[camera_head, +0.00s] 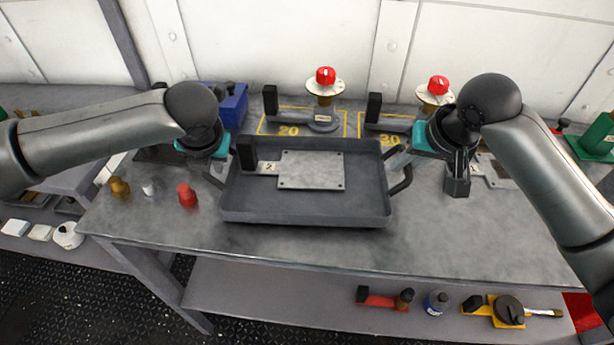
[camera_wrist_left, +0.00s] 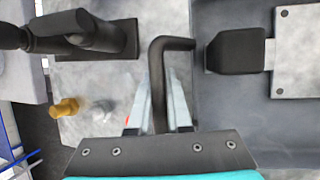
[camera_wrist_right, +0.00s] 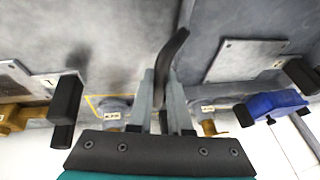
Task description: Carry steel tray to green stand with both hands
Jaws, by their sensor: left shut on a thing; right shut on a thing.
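The steel tray (camera_head: 300,210), dark grey and shallow with a bent handle at each end, is level over the middle of the workbench; I cannot tell whether it touches the top. A light metal plate (camera_head: 312,170) with a black grip lies inside it. My left gripper (camera_head: 212,168) is shut on the left handle, seen between its fingers in the left wrist view (camera_wrist_left: 158,90). My right gripper (camera_head: 402,160) is shut on the right handle, also shown in the right wrist view (camera_wrist_right: 168,65). A green object (camera_head: 597,138) at the right edge may be the green stand.
A red piece (camera_head: 187,195) and a brass piece (camera_head: 119,187) stand left of the tray. The bench front (camera_head: 420,245) is clear.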

